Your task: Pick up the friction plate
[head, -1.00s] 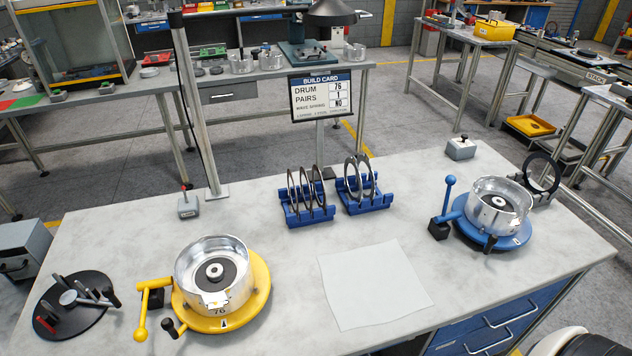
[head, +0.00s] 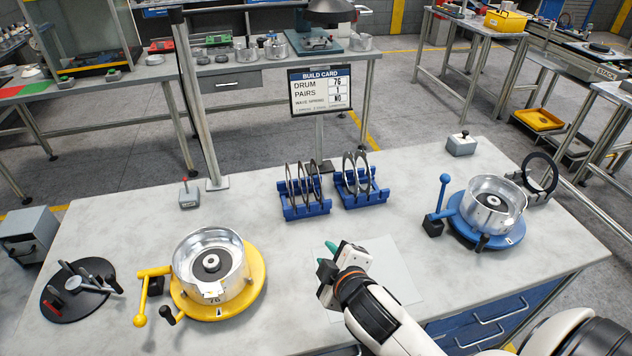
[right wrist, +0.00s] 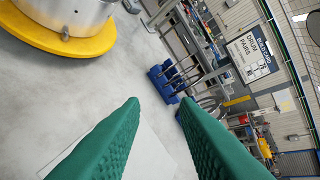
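Dark ring plates (head: 290,184), which look like the friction plates, stand upright in the left blue rack (head: 305,211) near the middle of the table. Lighter, steel-looking rings (head: 348,170) stand in the right blue rack (head: 363,198) beside it. My right gripper (head: 329,257) is above the white sheet, in front of the racks and apart from them. Its green fingers are spread with nothing between them, as the right wrist view (right wrist: 155,125) shows; the racks (right wrist: 165,85) lie beyond the fingertips there. My left gripper is not in view.
A silver drum (head: 210,265) sits on a yellow base (head: 250,295) at left, with a black tool disc (head: 80,303) beside it. A drum on a blue base (head: 465,235) stands at right. A build card (head: 320,92) rises behind the racks. Bare table lies between.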

